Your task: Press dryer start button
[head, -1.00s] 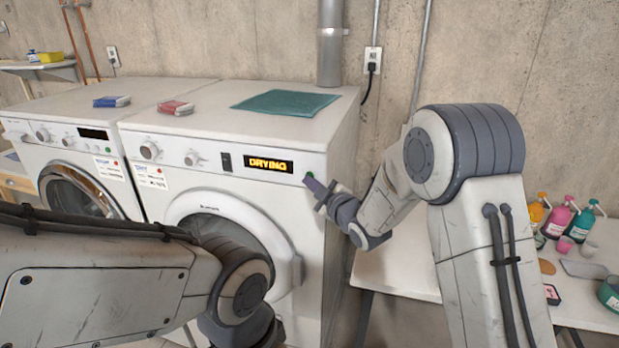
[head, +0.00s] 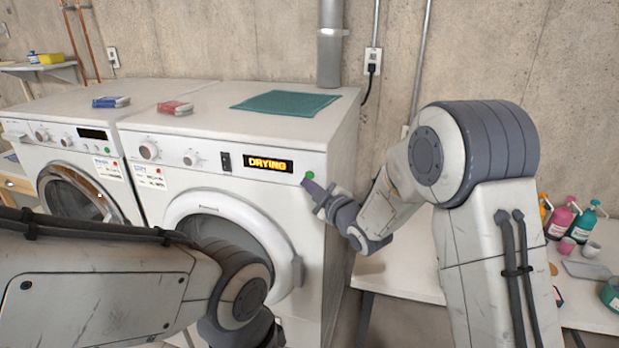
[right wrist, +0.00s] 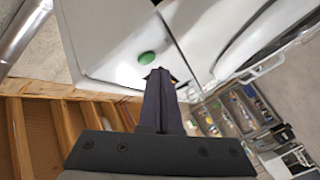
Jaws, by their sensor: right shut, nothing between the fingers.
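The dryer (head: 235,125) is the white machine on the right of the pair, and its display (head: 267,163) reads "DRYING" in lit letters. The green start button (head: 309,175) is at the right end of its front panel. The button also shows in the right wrist view (right wrist: 146,57), just beyond the fingertips. My right gripper (head: 309,187) is shut and empty, its tips just below the button and a small way off it as far as I can tell. In the right wrist view the closed fingers (right wrist: 158,78) point toward the panel. My left gripper is out of the head view.
A washer (head: 60,150) stands left of the dryer. A teal cloth (head: 285,103) and a red box (head: 175,107) lie on the dryer top. A white table (head: 405,265) with several bottles is at the right. My left arm crosses before the dryer door (head: 235,225).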

